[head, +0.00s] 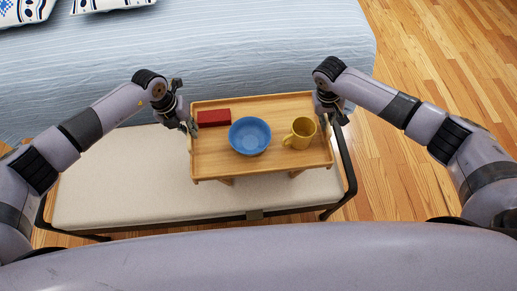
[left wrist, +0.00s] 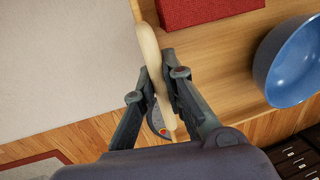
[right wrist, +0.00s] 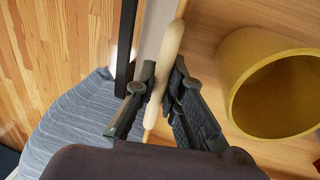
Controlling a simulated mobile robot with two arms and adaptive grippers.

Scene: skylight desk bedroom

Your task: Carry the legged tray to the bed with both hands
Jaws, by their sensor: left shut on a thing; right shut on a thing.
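The wooden legged tray (head: 220,168) is over the right part of a bench in the head view, with short legs showing below its near edge. It bears a red box (head: 214,117), a blue bowl (head: 250,136) and a yellow mug (head: 300,133), all upright or flat. My left gripper (head: 190,126) is shut on the tray's left rim; the left wrist view shows its fingers (left wrist: 160,100) around the pale rim. My right gripper (head: 326,117) is shut on the right rim, also seen in the right wrist view (right wrist: 160,95). Whether the legs touch the bench is unclear.
The bed (head: 200,50) with a light blue cover lies beyond the bench, with patterned pillows (head: 100,4) at its far left. The cream bench (head: 115,180) has a dark metal frame. Wooden floor (head: 440,60) is open on the right. The bed's near middle is clear.

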